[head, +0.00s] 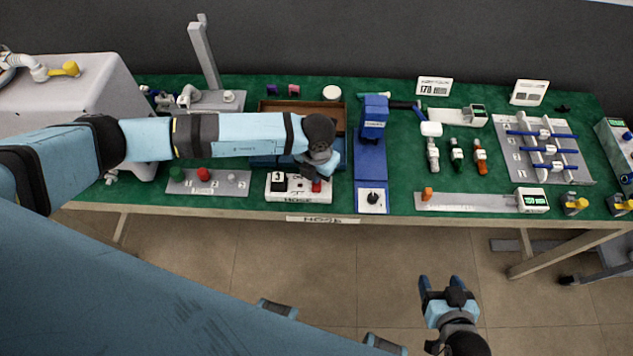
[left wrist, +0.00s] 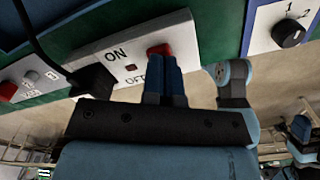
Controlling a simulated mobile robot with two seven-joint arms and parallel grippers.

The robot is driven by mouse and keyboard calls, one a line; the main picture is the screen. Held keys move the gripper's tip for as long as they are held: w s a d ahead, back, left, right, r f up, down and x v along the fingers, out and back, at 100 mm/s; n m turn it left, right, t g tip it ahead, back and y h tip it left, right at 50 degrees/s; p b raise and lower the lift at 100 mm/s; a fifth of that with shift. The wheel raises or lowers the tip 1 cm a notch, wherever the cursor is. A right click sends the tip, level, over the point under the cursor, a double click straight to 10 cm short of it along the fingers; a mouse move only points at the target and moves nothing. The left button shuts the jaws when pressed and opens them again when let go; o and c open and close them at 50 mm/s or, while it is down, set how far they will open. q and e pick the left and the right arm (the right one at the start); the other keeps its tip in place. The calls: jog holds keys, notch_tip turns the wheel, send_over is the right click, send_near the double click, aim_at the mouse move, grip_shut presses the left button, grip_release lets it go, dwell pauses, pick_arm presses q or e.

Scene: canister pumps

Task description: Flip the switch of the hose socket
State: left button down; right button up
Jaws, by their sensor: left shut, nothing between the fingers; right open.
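The hose socket (head: 299,195) is a white box at the table's front edge. It also shows in the left wrist view (left wrist: 120,45), with ON and OFF printed on it. A black plug (left wrist: 92,78) with a cable sits in it. Its red switch (left wrist: 159,49) is beside the ON/OFF marks and shows in the head view (head: 316,187). My left gripper (left wrist: 163,62) is shut and empty, its blue fingertips at the red switch; I cannot tell whether they touch. The fingers hide part of the switch. My right gripper (head: 445,284) is open and empty, in front of the table.
A panel with red and green buttons (head: 208,182) lies left of the socket. A blue stand with a black knob (head: 373,198) is close on its right. A wooden tray (head: 300,105) is behind my left arm. Bare green tabletop (head: 400,170) lies further right.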

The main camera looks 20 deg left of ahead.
pick_arm(q)
jog(key=shift+r+p, duration=1.85)
jog(key=shift+r, duration=1.35)
